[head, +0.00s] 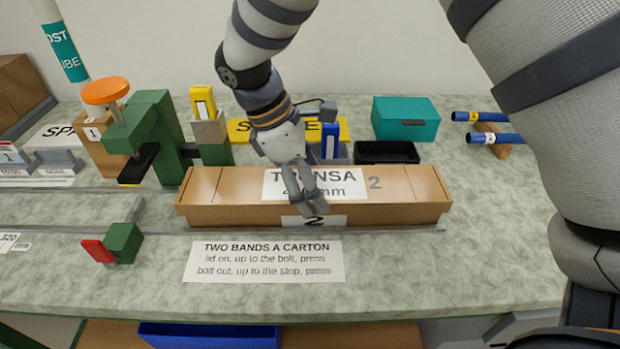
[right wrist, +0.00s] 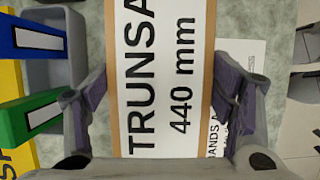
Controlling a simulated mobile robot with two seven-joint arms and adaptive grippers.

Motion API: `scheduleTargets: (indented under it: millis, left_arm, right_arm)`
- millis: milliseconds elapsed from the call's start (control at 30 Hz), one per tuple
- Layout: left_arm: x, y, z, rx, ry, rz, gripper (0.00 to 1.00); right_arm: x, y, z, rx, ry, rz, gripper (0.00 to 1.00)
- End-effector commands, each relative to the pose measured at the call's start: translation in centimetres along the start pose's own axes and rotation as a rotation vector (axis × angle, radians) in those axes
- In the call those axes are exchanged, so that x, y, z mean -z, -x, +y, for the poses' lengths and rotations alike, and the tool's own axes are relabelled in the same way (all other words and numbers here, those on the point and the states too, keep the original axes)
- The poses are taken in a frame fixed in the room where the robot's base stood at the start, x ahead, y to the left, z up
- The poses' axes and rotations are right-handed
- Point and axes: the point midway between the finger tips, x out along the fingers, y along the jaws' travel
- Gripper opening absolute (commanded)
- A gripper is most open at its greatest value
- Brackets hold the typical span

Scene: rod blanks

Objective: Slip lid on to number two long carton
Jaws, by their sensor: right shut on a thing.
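The long brown carton (head: 230,215) lies along the bench, with a white "2" label (head: 313,221) on its front. A brown lid (head: 400,184), labelled TRUNSA 440 mm and marked 2, lies lengthwise over it. It also shows in the right wrist view (right wrist: 160,70). I cannot tell whether the lid is fully seated. My right gripper (head: 311,200) comes down from above near the lid's middle. Its fingers (right wrist: 168,92) straddle the lid's long sides and are shut on it. They partly hide the printed label. My left gripper is not in view.
A green press (head: 153,130) with an orange knob (head: 105,90) stands at left. A red-tipped green block (head: 122,243) is front left. A teal box (head: 405,117), black tray (head: 387,152) and blue tubes (head: 490,116) are behind. The instruction sheet (head: 265,261) lies in front.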

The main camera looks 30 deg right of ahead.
Motion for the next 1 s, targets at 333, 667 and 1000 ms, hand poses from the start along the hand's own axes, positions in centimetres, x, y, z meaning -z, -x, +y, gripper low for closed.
scheduleTargets:
  millis: [333, 667, 1000]
  left_arm:
    - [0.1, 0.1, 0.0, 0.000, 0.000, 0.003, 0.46]
    - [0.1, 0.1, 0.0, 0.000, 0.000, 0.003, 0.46]
    - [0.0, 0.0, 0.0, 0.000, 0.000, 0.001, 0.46]
  right_arm:
    - [0.0, 0.0, 0.0, -0.003, -0.001, 0.002, 0.96]
    - [0.0, 0.0, 0.0, -0.003, -0.001, 0.002, 0.96]
    - [0.0, 7.3, 0.1, -0.007, -0.002, 0.005, 0.96]
